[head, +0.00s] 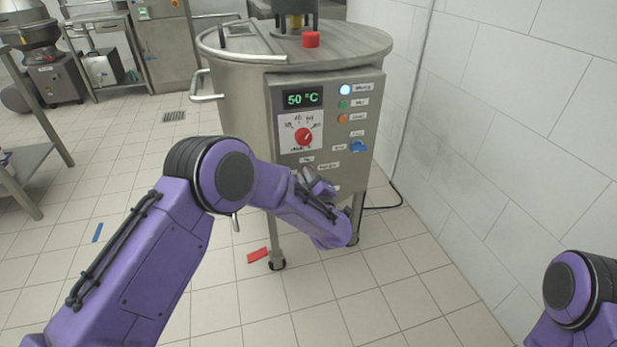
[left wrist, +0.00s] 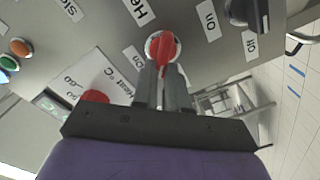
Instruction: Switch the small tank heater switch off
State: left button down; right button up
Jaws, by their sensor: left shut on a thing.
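The tank's control panel (head: 362,110) faces me, with a green "50 °C" display (head: 302,98). In the left wrist view, a red rotary switch (left wrist: 164,46) on a pale round base sits on the panel, below a partly cut-off label starting "He" (left wrist: 137,10). My left gripper (left wrist: 164,72) is shut on the red switch handle, which stands roughly upright in that picture. In the head view my left gripper (head: 316,185) is at the lower panel and mostly covers this switch. Small position labels sit beside the switch. My right gripper is out of view.
A red temperature dial (head: 303,136) is above the gripper, and it also shows in the left wrist view (left wrist: 95,97). A blue switch (head: 358,146) and lit buttons (head: 344,104) are to the right. A tiled wall (head: 500,130) stands right; a red object (head: 257,255) lies on the floor.

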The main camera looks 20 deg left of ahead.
pick_arm(q)
jog(key=shift+s+a+f+n+b, duration=0.1)
jog(key=shift+f+n+b, duration=0.2)
jog(key=shift+n, duration=1)
jog(key=shift+f+n+b, duration=0.15)
jog(key=shift+n+b, duration=0.3)
jog(key=shift+n, duration=0.85)
jog(key=shift+s+a+f+n+b, duration=0.1)
jog(key=shift+f+n+b, duration=0.2)
jog(key=shift+n, duration=1.3)
jog(key=c, duration=1.2)
grip_release()
jog(key=shift+r, duration=0.1)
jog(key=shift+o, duration=0.2)
jog(key=p+v, duration=0.1)
jog(key=v, duration=0.9)
jog(key=shift+s+d, duration=0.2)
jog(key=shift+d, duration=0.05)
